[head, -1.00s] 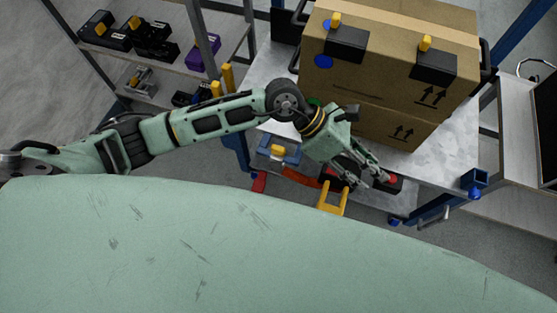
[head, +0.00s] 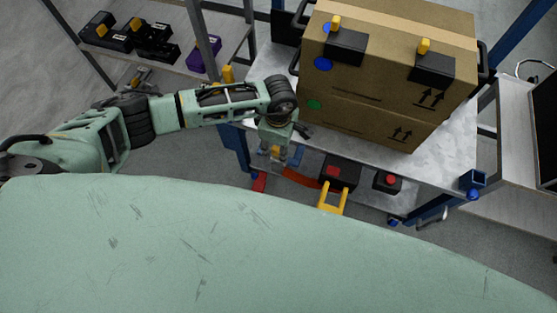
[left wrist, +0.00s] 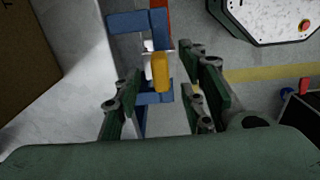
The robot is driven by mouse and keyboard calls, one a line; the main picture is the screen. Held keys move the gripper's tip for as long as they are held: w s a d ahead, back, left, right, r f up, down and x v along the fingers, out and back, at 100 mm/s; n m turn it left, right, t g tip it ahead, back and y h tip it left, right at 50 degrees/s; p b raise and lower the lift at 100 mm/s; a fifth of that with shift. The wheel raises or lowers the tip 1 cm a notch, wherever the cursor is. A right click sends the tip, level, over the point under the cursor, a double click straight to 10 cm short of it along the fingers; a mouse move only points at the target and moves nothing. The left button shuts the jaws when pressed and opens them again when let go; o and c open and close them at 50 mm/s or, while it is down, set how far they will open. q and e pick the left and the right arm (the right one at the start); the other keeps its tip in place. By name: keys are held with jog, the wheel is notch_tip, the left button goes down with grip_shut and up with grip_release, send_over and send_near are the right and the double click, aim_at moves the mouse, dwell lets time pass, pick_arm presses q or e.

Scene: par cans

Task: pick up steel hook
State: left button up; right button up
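A small pale, steel-looking piece with a yellow grip (left wrist: 160,72) sits at a blue frame (left wrist: 128,22) in the left wrist view. It may be the steel hook, but its shape is too small to tell. My right gripper is out of view.
A large cardboard box (head: 370,110) stands on the metal cart (head: 455,150), right of my left gripper. Black blocks with red buttons (head: 390,180) and a yellow handle (head: 333,197) are on the cart's near side. A shelf (head: 185,62) with tools is at left.

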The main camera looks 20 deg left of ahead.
pick_arm(q)
jog(key=shift+f, duration=0.4)
jog(key=shift+c, duration=0.4)
grip_shut()
